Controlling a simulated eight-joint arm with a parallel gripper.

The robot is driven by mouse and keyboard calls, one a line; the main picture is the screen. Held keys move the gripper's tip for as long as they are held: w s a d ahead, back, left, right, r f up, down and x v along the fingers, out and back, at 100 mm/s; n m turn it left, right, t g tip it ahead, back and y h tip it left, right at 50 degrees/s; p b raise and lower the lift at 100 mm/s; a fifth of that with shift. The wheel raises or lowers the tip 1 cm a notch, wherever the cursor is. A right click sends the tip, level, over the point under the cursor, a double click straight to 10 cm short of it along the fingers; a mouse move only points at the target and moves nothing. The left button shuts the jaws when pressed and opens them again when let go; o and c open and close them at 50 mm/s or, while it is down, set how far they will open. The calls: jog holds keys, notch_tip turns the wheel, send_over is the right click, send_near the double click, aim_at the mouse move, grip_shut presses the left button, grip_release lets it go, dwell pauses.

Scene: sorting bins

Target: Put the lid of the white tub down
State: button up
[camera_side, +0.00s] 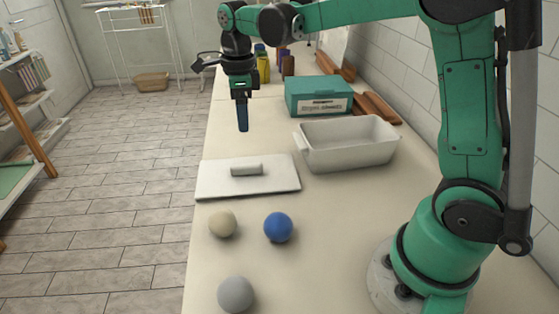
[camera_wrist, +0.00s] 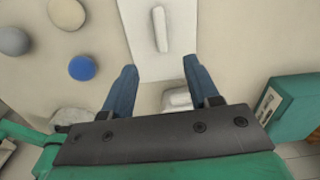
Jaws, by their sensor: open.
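The white lid (camera_side: 215,184) lies flat on the counter, left of the tub, with its bar handle (camera_side: 247,170) on top. It also shows at the top of the wrist view (camera_wrist: 185,38). The white tub (camera_side: 350,158) stands uncovered, its inside visible and apparently empty. In the wrist view, a pale piece between my fingers (camera_wrist: 177,99) looks like the tub's end handle; the rest is hidden by my gripper. My gripper (camera_side: 242,128) points down in the air above the counter near the lid's far side. Its blue fingers (camera_wrist: 157,68) are apart with nothing held.
A blue ball (camera_side: 278,227), a cream ball (camera_side: 222,223) and a grey ball (camera_side: 236,294) lie on the near side of the lid. A teal box (camera_side: 318,95) stands behind the tub, with brown blocks (camera_side: 376,108) beside it. The counter's left edge runs close to the lid.

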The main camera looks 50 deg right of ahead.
jog(key=s+a+n+t, duration=0.1)
jog(key=s+n+t, duration=0.2)
jog(key=n, duration=1)
jog(key=s+a+n+t, duration=0.2)
jog(key=s+n+t, duration=0.2)
jog(key=s+n, duration=0.4)
jog(key=n, duration=0.5)
jog(key=shift+s+a, duration=0.25)
